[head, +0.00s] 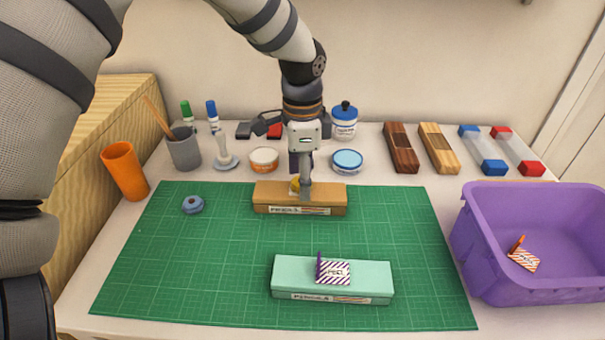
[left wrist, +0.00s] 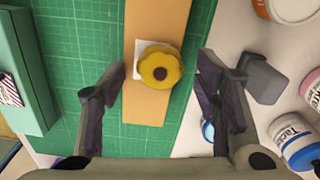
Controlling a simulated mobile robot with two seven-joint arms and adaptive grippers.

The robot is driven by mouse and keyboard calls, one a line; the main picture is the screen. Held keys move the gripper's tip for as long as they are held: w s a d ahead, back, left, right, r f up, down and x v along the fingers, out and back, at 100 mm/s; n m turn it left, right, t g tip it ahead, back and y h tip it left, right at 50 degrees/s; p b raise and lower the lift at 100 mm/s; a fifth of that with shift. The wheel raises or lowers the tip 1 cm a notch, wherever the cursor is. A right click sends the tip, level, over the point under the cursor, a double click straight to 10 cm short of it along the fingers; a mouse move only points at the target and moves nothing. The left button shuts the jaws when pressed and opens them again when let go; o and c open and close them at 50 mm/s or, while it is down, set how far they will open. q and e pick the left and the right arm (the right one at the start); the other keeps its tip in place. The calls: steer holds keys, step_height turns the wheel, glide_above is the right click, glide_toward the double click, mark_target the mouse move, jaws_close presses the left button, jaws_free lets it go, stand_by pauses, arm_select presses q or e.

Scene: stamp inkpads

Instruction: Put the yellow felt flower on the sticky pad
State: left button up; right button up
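The yellow felt flower (left wrist: 160,68) has a dark centre. In the left wrist view it lies over a white square pad (left wrist: 140,52) on an orange pencil box (left wrist: 150,105). The pad shows only at the flower's edge, so I cannot tell its full outline. In the head view the flower (head: 295,186) is partly hidden behind my left gripper (head: 302,193), at the orange box (head: 270,197). In the left wrist view the fingers of my left gripper (left wrist: 161,74) are apart on either side of the flower, with gaps. My right gripper is not in view.
A mint pencil box (head: 375,280) bears a purple-striped card (head: 335,272) at the front of the green mat (head: 200,260). A blue round piece (head: 193,204) lies on the mat. A purple bin (head: 500,285) stands right; cups, tins and jars line the back.

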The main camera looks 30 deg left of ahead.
arm_select(q)
step_height(320, 180, up, 12)
steer(key=shift+r+p, duration=0.2)
steer(key=shift+p, duration=0.2)
stand_by(0.3)
